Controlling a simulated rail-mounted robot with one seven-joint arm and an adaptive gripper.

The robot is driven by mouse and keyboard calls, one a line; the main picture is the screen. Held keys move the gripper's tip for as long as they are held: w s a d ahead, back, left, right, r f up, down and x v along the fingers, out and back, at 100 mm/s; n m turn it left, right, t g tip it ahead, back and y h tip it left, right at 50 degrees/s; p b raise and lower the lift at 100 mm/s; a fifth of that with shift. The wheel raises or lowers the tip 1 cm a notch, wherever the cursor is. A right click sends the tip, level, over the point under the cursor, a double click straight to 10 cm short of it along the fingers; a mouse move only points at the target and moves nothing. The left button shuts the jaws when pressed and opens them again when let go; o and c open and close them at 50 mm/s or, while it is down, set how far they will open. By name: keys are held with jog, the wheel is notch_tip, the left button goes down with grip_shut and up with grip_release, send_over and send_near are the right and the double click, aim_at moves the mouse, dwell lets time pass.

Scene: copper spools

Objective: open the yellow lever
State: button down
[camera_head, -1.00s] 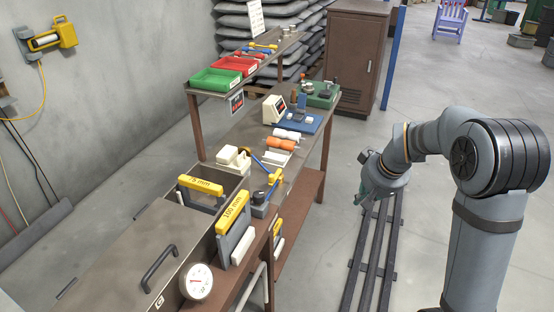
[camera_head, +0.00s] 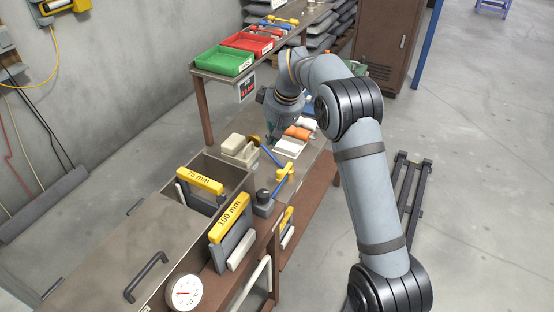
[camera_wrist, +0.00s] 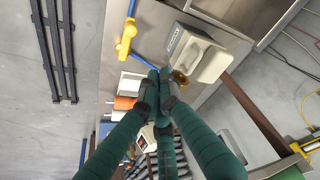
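A yellow lever (camera_head: 285,178) stands on the bench beside a dark round knob on a grey block (camera_head: 264,205). A blue bar (camera_head: 271,157) runs from near the lever towards the white machine. In the wrist view the yellow lever (camera_wrist: 126,40) lies left of my fingers, with blue bars at both ends. My gripper (camera_wrist: 158,82) has dark green fingers that come together at their tips, with nothing seen between them. It hangs over the bench beyond the lever and apart from it. In the head view my wrist hides part of the bench, and the fingertips are hard to make out.
A cream machine (camera_wrist: 195,52) with a brass disc (camera_wrist: 180,77) is close to my fingertips. White and orange rolls (camera_head: 298,133) lie nearby. Two yellow-topped frames (camera_head: 230,217) and a dial (camera_head: 185,292) stand at the front. The shelf (camera_head: 215,75) holds green and red bins.

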jog(key=p, duration=0.4)
send_over(285, 168)
jog(key=s+a, duration=0.2)
jog(key=a, duration=0.2)
jog(key=shift+f, duration=4.55)
jog(key=shift+d+f+p, duration=0.15)
jog(key=shift+d+p, duration=0.1)
jog(key=shift+p, duration=0.05)
jog(key=shift+s, duration=0.1)
jog(key=shift+f+b, duration=0.1)
jog(key=shift+b, duration=0.2)
jog(key=shift+s+d+n, duration=0.15)
jog(key=shift+d+n, duration=0.05)
jog(key=shift+n, duration=0.2)
